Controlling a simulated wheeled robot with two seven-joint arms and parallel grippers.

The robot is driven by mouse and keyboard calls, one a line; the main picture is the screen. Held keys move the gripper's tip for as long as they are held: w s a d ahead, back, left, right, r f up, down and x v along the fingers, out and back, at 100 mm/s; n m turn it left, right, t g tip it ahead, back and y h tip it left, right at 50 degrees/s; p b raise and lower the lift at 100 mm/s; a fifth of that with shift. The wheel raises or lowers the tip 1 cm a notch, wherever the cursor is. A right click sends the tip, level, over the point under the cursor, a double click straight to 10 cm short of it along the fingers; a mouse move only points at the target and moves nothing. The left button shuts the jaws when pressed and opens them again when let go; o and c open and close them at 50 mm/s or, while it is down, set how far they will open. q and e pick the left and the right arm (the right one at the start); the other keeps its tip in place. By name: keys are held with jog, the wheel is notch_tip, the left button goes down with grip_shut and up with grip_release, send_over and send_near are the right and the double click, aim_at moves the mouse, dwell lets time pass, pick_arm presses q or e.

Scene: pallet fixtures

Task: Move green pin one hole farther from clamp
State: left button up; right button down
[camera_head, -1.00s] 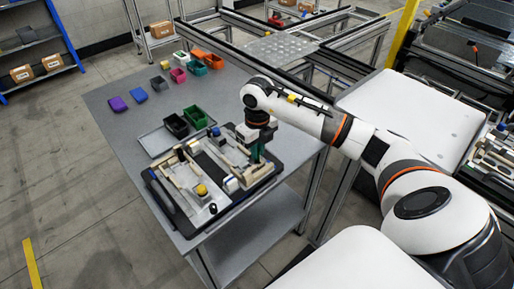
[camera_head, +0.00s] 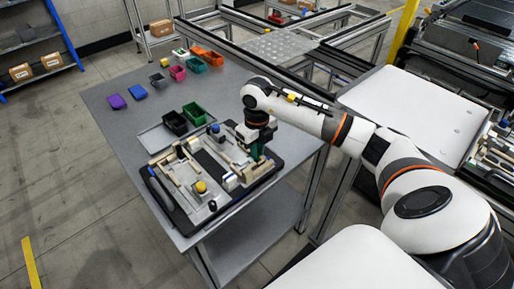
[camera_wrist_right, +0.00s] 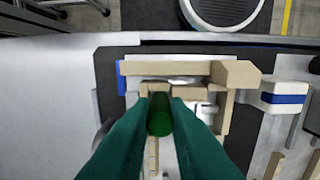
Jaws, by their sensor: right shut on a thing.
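The green pin (camera_wrist_right: 159,116) stands between the green fingers of my right gripper (camera_wrist_right: 160,100) in the right wrist view. The gripper is shut on it, over a fixture with tan bars. The pin's lower end and any hole under it are hidden, so I cannot tell whether it is seated. In the head view my right gripper (camera_head: 257,152) is at the right side of the dark fixture board (camera_head: 226,206), and the pin is hidden there. I cannot pick out the clamp for certain. My left gripper is not in view.
An L-shaped tan bar (camera_wrist_right: 175,68) lies just beyond the fingers. A white block with a blue stripe (camera_wrist_right: 285,98) is to its right. A yellow knob (camera_head: 201,187) stands on the board. Black and green bins (camera_head: 195,114) are behind it.

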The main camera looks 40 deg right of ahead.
jog(key=shift+f, duration=0.3)
jog(key=c, duration=1.3)
grip_release()
jog(key=shift+r, duration=0.1)
notch_tip(320, 180, up, 12)
jog(key=shift+f+b, duration=0.1)
jog(key=shift+b, duration=0.95)
